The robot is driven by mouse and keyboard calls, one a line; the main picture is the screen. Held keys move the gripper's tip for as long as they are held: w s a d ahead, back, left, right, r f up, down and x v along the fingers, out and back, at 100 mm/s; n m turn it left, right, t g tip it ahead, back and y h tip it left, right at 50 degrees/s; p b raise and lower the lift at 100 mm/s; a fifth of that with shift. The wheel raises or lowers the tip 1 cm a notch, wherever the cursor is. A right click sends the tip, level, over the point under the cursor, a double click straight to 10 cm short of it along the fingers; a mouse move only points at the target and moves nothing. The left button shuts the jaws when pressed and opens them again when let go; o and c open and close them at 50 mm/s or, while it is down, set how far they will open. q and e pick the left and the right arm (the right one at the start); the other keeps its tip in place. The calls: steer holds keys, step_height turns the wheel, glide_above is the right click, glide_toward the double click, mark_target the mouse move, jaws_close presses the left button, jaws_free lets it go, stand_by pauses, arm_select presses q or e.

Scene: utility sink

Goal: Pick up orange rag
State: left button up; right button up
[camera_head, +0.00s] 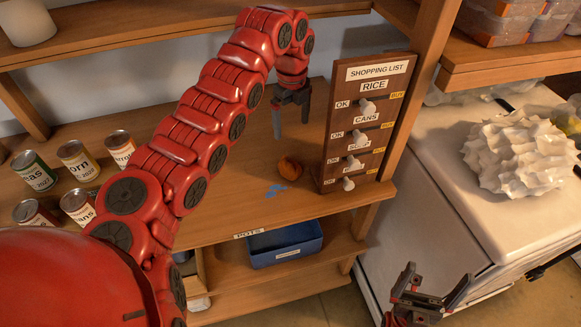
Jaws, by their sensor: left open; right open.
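A small crumpled orange thing (290,168), which looks like the orange rag, lies on the wooden shelf just left of the shopping list board. My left gripper (291,125) hangs above and behind it in the picture with its fingers pointing down. It is open and empty, and its fingertips look apart from the orange thing. My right gripper (437,274) is at the bottom right, open and empty, in front of the white appliance.
The shopping list board (358,135) with sliding knobs stands beside the orange thing. Several cans (78,160) stand on the shelf at left. A blue bin (285,243) sits on the lower shelf. A white spiky object (518,153) rests on the white appliance (425,235).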

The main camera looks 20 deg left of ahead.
arm_select(q)
steer(key=p, duration=0.3)
glide_above(290, 163)
steer(key=w, duration=0.1)
step_height(290, 163, down, 5)
steer(key=f, duration=0.3)
steer(key=f+p, duration=0.1)
steer(key=f, duration=0.1)
steer(key=shift+w+a, duration=0.1)
steer(key=shift+w, duration=0.2)
steer(key=shift+s+p, duration=0.1)
steer(key=shift+p, duration=0.2)
steer(key=shift+s+a+f+p, duration=0.1)
steer(key=shift+s+f+p, duration=0.05)
steer(key=shift+f+p, duration=0.85)
step_height(290, 163, down, 3)
steer(key=shift+r+p, duration=0.1)
steer(key=shift+p, duration=0.3)
steer(key=shift+a, duration=0.1)
steer(key=c, duration=1.4)
